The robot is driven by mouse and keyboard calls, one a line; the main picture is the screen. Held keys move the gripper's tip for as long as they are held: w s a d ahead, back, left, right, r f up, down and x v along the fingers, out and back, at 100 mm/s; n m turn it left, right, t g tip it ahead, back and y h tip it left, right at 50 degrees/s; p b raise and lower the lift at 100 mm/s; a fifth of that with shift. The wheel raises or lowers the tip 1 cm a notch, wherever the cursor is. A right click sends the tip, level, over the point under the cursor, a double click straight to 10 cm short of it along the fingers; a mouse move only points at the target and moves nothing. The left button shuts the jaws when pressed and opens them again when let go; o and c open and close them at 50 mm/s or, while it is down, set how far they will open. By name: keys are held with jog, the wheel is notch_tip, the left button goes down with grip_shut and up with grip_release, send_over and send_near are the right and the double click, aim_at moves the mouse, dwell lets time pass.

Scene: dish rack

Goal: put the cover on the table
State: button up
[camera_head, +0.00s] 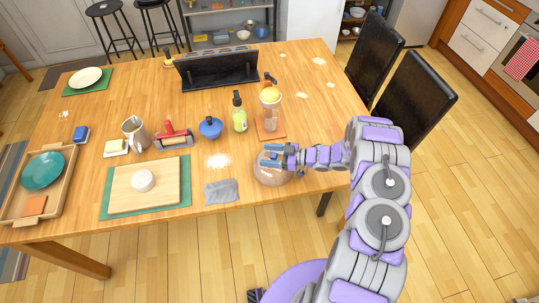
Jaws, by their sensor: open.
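A round, brownish, partly see-through bowl-like vessel (270,178) stands near the front edge of the wooden table (260,215), right of centre. Its top looks like a cover, but I cannot tell cover from vessel at this size. My gripper (268,155) reaches in from the right, directly over it. The blue fingers are open and apart, pointing left. The fingers hide part of the vessel's top and any knob there. I cannot tell whether they touch it. A small blue round pot (210,128) stands to the left.
A grey cloth (221,192) lies left of the vessel. A cutting board (145,187) and wooden tray (67,186) are further left. The table's right part is mostly clear.

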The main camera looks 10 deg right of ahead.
jog(key=shift+d, duration=0.1)
jog(key=p+v, duration=0.2)
jog(key=v, duration=1.5)
jog(key=shift+d, duration=0.15)
jog(key=shift+s+f, duration=0.1)
jog(key=shift+s, duration=0.05)
grip_shut()
jog(key=shift+d, duration=0.1)
dwell(0.8)
jog(key=b+v, duration=0.3)
jog(key=v, duration=0.8)
jog(key=shift+s+d, duration=0.25)
jog(key=shift+d, duration=0.05)
dwell(0.6)
jog(key=shift+w, duration=0.1)
dwell(0.4)
